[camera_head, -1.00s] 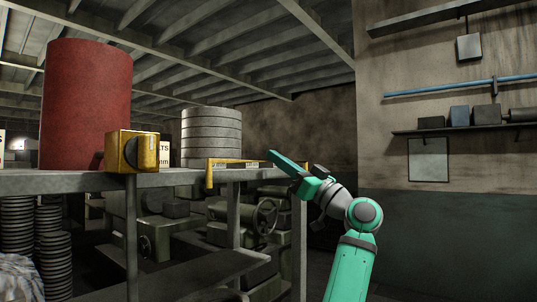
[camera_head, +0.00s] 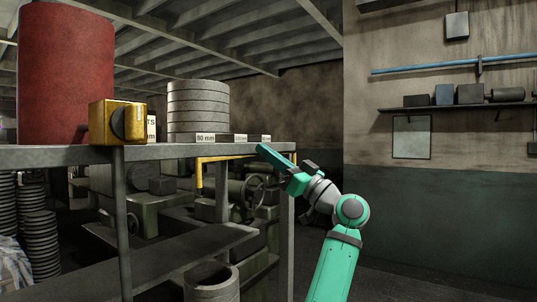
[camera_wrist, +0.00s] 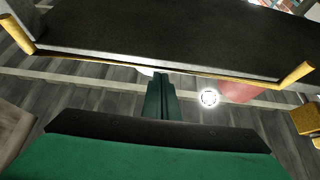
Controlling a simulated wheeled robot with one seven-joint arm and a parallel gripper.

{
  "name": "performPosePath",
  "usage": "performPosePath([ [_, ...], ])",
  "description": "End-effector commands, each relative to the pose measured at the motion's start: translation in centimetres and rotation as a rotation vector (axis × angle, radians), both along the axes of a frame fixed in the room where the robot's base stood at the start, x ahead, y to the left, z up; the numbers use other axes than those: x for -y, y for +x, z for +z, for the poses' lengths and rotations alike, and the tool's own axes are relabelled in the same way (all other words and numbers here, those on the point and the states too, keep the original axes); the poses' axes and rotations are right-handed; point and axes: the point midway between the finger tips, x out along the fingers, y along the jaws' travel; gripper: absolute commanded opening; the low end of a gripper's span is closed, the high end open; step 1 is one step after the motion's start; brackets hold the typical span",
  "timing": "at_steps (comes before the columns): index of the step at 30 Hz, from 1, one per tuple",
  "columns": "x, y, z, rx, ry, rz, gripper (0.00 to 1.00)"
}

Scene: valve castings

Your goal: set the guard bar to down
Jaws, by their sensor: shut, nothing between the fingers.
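The guard bar (camera_head: 228,157) is a thin yellow bar along the front edge of the grey shelf, at about the level of the shelf's edge. A yellow end piece hangs at its left end. My gripper (camera_head: 262,149) is shut and empty, at the right part of the bar. In the wrist view its green fingers (camera_wrist: 160,88) point at the middle of the bar. I cannot tell whether they touch it.
A yellow box with a dark knob (camera_head: 118,122) is on the shelf's front edge (camera_head: 60,155). A red drum (camera_head: 66,80) and stacked grey rings (camera_head: 198,108) stand on the shelf. Machines stand below and behind. Open floor lies to the right, before the wall.

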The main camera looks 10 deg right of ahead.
Motion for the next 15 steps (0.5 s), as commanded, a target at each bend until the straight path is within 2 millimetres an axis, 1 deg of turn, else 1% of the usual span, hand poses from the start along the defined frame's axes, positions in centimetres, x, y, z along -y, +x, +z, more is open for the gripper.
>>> performPosePath([
  [4,0.0,-0.2,1.4,0.003,-0.001,0.001,0.00],
  [9,0.2,-0.4,3.9,0.003,-0.001,0.003,0.00],
  [10,0.2,-0.5,4.0,0.001,0.000,0.005,0.00],
  [11,0.6,-0.7,3.3,-0.001,0.001,0.005,0.00],
  [15,1.3,-2.0,2.2,0.001,0.000,0.013,0.00],
])
